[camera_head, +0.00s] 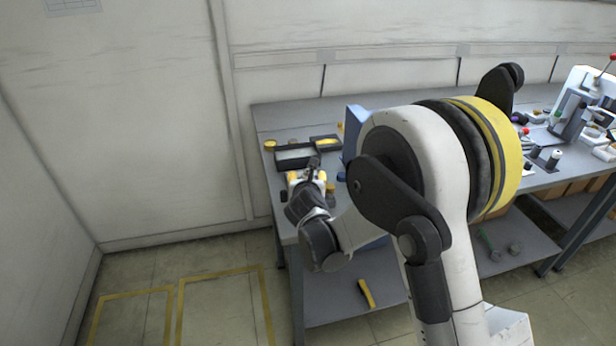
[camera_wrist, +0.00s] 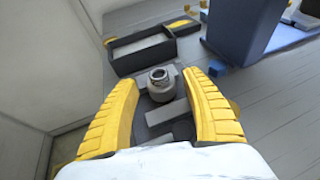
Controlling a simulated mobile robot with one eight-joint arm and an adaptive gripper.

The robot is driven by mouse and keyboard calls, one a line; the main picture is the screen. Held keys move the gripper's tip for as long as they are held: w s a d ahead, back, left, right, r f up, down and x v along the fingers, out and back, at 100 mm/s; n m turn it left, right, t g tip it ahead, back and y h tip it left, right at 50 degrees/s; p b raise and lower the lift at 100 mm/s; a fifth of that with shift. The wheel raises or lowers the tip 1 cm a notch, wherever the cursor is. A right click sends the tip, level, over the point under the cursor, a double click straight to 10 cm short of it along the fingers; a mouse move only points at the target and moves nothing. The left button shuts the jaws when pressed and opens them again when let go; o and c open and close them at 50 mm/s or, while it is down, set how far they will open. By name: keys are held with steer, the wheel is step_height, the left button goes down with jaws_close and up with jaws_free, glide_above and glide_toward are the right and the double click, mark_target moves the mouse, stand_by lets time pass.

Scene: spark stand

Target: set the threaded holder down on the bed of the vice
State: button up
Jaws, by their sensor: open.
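The threaded holder (camera_wrist: 160,90) is a short grey cylinder with a dark round opening on top. In the wrist view it stands roughly upright, between and just beyond my fingertips. The vice (camera_wrist: 166,113) shows as light grey blocks on a dark base, close around and below the holder. The holder seems to stand on it, but its underside is hidden. My gripper (camera_wrist: 160,79) has two ribbed yellow fingers spread apart, with visible gaps to the holder on both sides. In the head view my gripper (camera_head: 312,177) is over the bench's left end, and the holder cannot be made out there.
A dark open tray (camera_wrist: 140,48) lies just beyond the vice, with a yellow-marked box beside it. A tall blue block (camera_wrist: 243,28) stands to the right. The grey bench (camera_head: 285,118) carries more equipment at the far right. A wall closes off the left.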

steer(key=v, duration=1.1)
steer(key=d+r+n+t+y, duration=0.1)
steer(key=d+r+n+t, duration=0.15)
steer(key=r, duration=0.35)
steer(key=d+r+n+t, duration=0.1)
steer(key=r+n, duration=0.3)
steer(key=r, duration=0.3)
steer(key=s+r+n+g+y, duration=0.1)
steer(key=s+r+n+y, duration=0.6)
steer(key=n, duration=0.8)
steer(key=s+d+f+n+g+h, duration=0.4)
steer(key=s+d+f+n, duration=0.3)
steer(key=s+d, duration=0.2)
steer(key=s+d+f+n+g+h, duration=0.4)
steer(key=s+d+f+n, duration=0.3)
steer(key=s, duration=0.5)
steer(key=shift+d+f+g, duration=0.3)
steer(key=shift+d+g, duration=0.25)
steer(key=shift+d, duration=0.5)
